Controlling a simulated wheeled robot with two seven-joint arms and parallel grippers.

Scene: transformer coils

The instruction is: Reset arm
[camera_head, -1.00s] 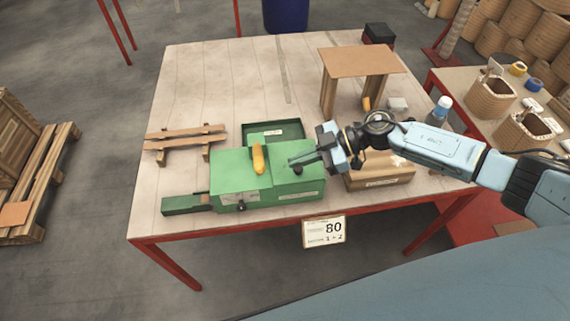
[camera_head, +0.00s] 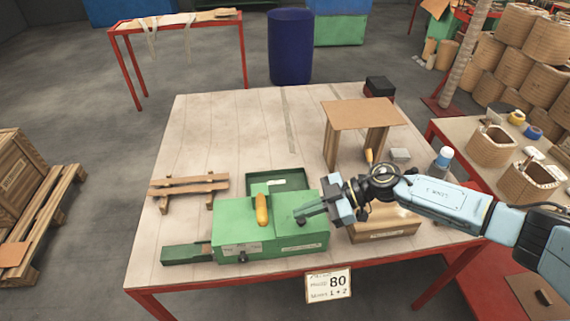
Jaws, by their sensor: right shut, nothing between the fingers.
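My right arm comes in from the right over the work table (camera_head: 200,120). My right gripper (camera_head: 302,216) is shut and empty, over the right part of the green box-shaped machine (camera_head: 235,221). A yellow handle-like piece (camera_head: 262,209) stands on top of the machine, left of the gripper. I cannot tell whether the fingertips touch the machine's top. My left gripper is not in view.
A brown box (camera_head: 385,228) sits under my right wrist. Behind it stand a small wooden stand (camera_head: 360,114) and a bottle (camera_head: 441,160). A wooden rack (camera_head: 189,186) lies at the left. The back left of the table is clear.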

